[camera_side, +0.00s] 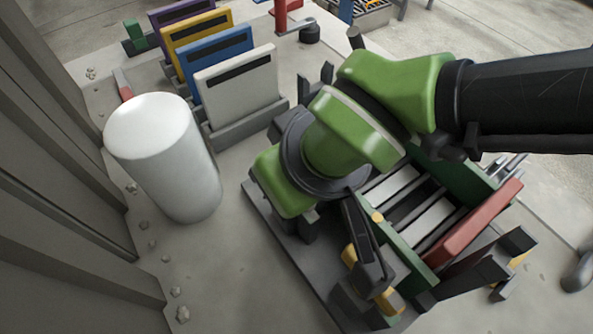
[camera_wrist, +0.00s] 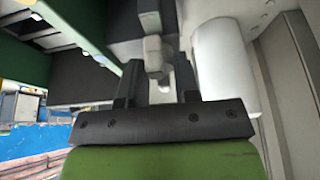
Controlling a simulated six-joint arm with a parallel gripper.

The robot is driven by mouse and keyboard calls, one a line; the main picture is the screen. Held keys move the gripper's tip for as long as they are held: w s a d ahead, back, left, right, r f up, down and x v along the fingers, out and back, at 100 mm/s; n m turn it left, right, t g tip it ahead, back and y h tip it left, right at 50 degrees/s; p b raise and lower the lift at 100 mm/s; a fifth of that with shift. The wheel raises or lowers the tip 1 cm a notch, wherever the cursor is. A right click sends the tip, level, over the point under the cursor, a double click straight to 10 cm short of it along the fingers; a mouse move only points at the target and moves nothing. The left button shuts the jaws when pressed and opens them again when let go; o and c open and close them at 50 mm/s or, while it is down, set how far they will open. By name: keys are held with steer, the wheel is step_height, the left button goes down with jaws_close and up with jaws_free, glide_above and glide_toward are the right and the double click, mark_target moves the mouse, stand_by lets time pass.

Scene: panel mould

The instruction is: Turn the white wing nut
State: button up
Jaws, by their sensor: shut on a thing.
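The white wing nut (camera_wrist: 153,47) shows in the wrist view as a small pale piece between the dark fingers. My gripper (camera_wrist: 157,68) is shut on it. In the side view, my green wrist hides the wing nut, and I cannot make out the fingertips clearly. The panel mould (camera_side: 405,235) has green walls, pale and dark strips inside and a red side piece. It lies beneath and to the right of my wrist.
A white cylinder (camera_side: 170,160) stands left of my wrist; it also shows in the wrist view (camera_wrist: 224,70). White (camera_side: 238,88), blue (camera_side: 217,60), yellow (camera_side: 197,36) and purple (camera_side: 180,12) panels stand behind. A dark clamp with yellow parts (camera_side: 368,260) is at the mould's front.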

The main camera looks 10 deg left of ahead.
steer(key=o, duration=0.7)
steer(key=shift+c, duration=0.2)
steer(key=shift+r, duration=0.15)
steer(key=v, duration=0.9)
steer(key=shift+s+r, duration=0.2)
steer(key=shift+r, duration=0.1)
